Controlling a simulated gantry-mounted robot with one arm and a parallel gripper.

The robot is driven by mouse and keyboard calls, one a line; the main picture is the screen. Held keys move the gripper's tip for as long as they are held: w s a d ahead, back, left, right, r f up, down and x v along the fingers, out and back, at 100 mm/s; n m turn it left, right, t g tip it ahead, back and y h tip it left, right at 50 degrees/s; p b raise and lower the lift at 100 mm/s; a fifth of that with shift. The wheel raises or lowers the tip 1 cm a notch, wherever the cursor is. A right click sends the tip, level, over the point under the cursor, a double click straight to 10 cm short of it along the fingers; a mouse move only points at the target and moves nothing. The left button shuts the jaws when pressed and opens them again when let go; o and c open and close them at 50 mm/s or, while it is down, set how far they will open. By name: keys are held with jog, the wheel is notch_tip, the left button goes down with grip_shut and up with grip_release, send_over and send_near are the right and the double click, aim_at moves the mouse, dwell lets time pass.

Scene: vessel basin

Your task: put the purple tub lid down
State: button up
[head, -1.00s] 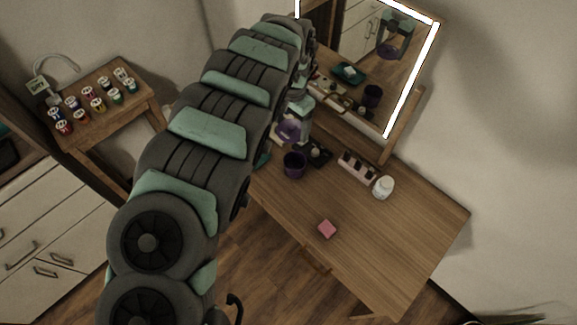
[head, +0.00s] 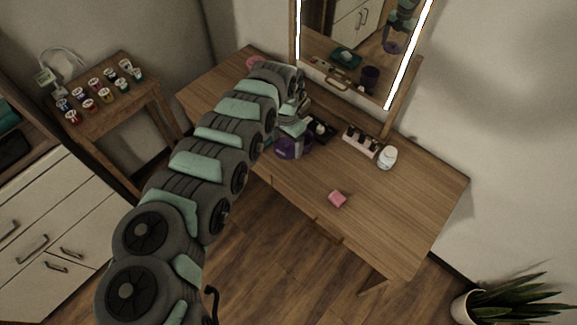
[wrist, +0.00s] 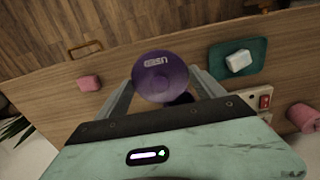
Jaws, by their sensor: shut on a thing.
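The purple tub lid (wrist: 160,78) is a round purple disc with lettering on its face. It is pinched between the fingers of my gripper (wrist: 163,85) in the wrist view. In the head view the lid (head: 289,149) shows below my gripper (head: 294,134), over the left part of the dressing table (head: 400,215). A dark purple tub (wrist: 184,99) peeks out from behind the lid in the wrist view, mostly hidden. The mirror reflection shows the lid held above the table and the tub standing apart from it.
A pink block (head: 338,199) lies near the table's front edge. A teal tray (wrist: 229,70) with a white piece is close beside my gripper.

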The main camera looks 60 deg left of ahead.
jog(key=b, duration=0.2)
send_over(287, 170)
notch_tip(287, 170, down, 10)
jog(key=shift+f+b, duration=1.2)
jog(key=shift+f, duration=0.5)
jog(key=shift+a, duration=0.1)
jog(key=shift+f, duration=0.15)
jog(key=o, duration=1.3)
jog(key=shift+o, duration=0.2)
notch_tip(287, 170, up, 11)
jog(key=p, duration=0.4)
jog(key=shift+r, duration=0.65)
